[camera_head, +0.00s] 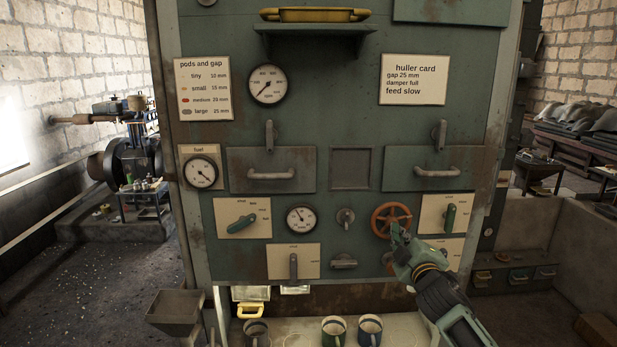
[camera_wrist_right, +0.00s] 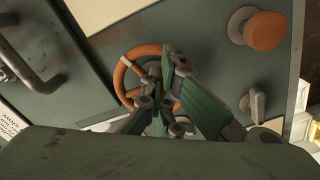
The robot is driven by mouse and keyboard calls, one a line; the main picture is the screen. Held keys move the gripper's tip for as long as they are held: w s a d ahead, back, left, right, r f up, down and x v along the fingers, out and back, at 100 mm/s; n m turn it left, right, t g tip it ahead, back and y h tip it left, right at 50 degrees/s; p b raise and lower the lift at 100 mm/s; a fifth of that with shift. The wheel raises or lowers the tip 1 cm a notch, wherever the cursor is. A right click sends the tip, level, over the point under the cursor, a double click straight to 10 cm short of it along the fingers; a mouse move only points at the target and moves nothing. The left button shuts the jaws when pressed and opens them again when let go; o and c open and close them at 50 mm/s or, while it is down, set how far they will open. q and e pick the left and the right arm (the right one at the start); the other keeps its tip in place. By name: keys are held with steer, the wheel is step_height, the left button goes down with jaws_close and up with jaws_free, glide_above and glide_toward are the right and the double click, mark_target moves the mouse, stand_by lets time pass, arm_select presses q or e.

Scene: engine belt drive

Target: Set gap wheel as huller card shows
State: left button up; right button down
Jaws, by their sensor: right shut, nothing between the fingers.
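The huller card (camera_head: 414,80) on the upper right of the green panel reads gap 25 mm, damper full, feed slow. The orange handwheel (camera_head: 385,208), likely the gap wheel, is at the lower right of the panel. My right gripper (camera_head: 398,232) is shut and empty at the wheel's lower right. The wheel also shows in the right wrist view (camera_wrist_right: 121,72), where my right gripper (camera_wrist_right: 160,98) covers its right part. I cannot tell whether the fingers touch it. My left gripper is not in view.
A pods and gap card (camera_head: 204,90) pairs large with 25 mm. Dial gauges (camera_head: 267,85) and levers on pale plates (camera_head: 242,218) surround the wheel's area. A lever plate (camera_head: 452,212) is close to its right. Mugs (camera_head: 334,331) stand below the panel.

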steer(key=shift+a+f, duration=0.1)
steer(key=shift+a, duration=0.35)
steer(key=shift+f, duration=0.15)
steer(key=s+p, duration=0.2)
steer(key=s, duration=0.4)
steer(key=shift+d+f, duration=0.4)
steer(key=shift+d, duration=0.05)
